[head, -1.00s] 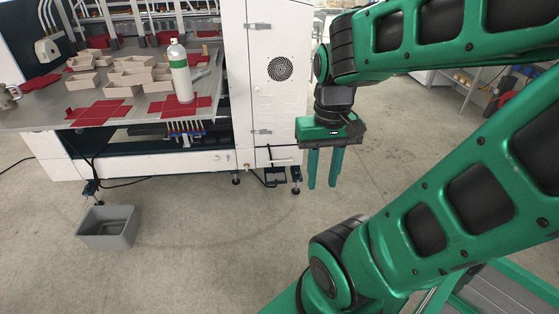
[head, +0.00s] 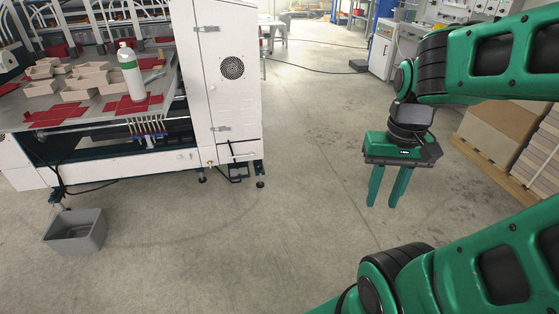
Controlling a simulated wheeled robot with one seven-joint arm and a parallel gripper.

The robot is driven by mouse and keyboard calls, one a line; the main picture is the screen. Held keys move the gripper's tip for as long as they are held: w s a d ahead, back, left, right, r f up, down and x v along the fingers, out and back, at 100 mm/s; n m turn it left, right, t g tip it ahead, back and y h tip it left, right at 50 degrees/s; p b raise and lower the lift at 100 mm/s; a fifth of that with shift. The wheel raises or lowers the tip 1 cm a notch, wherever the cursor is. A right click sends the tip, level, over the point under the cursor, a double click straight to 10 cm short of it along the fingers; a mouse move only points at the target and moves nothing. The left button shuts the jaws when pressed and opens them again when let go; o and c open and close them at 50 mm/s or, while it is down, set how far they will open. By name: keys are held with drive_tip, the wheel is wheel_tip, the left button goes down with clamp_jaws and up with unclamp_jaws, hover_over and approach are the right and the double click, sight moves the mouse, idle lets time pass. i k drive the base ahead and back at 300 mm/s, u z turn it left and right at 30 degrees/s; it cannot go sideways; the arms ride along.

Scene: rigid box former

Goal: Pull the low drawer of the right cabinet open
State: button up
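The right cabinet (head: 232,95) is the tall white end of the machine, left of centre in the head view, with a round vent on its door. Its low drawer (head: 239,150) appears as a white front below the door, and looks shut. A dark bent piece shows below the drawer; I cannot tell whether it is a handle. My gripper (head: 382,206) hangs in the right half, fingers pointing down with a gap between them. It is empty, well to the right of the drawer and not touching it.
A grey bin (head: 75,236) stands on the floor at left. The machine's table (head: 95,112) holds box trays, red blanks and a white-green bottle (head: 131,72). A stack of boards on a pallet (head: 497,181) is at right. The floor between cabinet and gripper is clear.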

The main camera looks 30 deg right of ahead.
sight(252, 149)
drive_tip(key=z, duration=0.15)
drive_tip(key=k, duration=0.4)
drive_tip(key=u, duration=0.45)
drive_tip(key=i, duration=0.85)
drive_tip(key=u, duration=0.8)
drive_tip(key=i, duration=1.35)
drive_tip(key=z, duration=0.85)
drive_tip(key=i, duration=0.95)
drive_tip(key=z, duration=0.75)
